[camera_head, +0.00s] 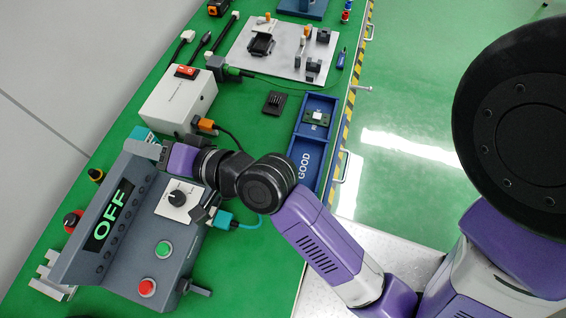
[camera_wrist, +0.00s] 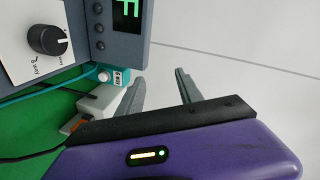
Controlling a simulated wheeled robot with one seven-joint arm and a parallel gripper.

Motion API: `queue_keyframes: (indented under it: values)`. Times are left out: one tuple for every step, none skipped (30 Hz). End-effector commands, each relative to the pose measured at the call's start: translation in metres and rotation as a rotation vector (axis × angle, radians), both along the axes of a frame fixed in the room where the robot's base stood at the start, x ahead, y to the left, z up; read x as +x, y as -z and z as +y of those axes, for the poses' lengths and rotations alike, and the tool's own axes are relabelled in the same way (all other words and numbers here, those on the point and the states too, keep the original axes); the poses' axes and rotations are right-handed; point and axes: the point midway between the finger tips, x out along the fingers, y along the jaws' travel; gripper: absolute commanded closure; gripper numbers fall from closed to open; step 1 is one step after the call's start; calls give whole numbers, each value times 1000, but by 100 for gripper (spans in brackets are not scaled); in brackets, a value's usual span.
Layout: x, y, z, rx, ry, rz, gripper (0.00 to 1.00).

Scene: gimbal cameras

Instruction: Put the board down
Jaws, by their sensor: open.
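A small green board (camera_head: 317,117) with a pale square chip lies in the upper compartment of the blue tray (camera_head: 328,148). The tray's lower compartment is labelled GOOD and looks empty. My gripper (camera_head: 140,148) is at the far left of the tray, beside the top end of the grey console, well apart from the board. In the wrist view my gripper (camera_wrist: 158,88) has its two fingers spread, with nothing between them. The board is not in the wrist view.
The grey console (camera_head: 110,215) shows OFF and has a knob, a green button and a red button. A white box (camera_head: 178,100) with a red switch stands behind my wrist. A teal connector (camera_wrist: 113,76) is near my fingers. A white fixture plate (camera_head: 285,50) is at the back.

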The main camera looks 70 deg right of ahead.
Motion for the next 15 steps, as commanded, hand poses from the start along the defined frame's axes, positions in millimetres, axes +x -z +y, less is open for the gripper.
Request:
queue_keyframes:
  values:
    - [-21, 14, 11, -32, 8, 20, 57]
    - [-33, 20, 14, -63, 16, 28, 57]
    - [-50, 29, 16, -107, 26, 40, 57]
    - [-63, 35, 18, -144, 30, 51, 57]
    - [-77, 41, 19, -184, 32, 61, 57]
    - [-96, 47, 20, -241, 33, 76, 57]
    - [-110, 52, 20, -288, 31, 87, 57]
    - [-125, 56, 19, -335, 26, 97, 57]
    - [-144, 60, 18, -404, 15, 108, 57]
    - [-159, 62, 16, -457, 5, 116, 57]
    - [-173, 64, 14, -513, -7, 123, 57]
    - [-192, 65, 11, -590, -28, 129, 57]
    - [-205, 64, 8, -649, -46, 131, 57]
    - [-218, 63, 5, -707, -65, 131, 57]
    - [-233, 61, 0, -783, -91, 129, 57]
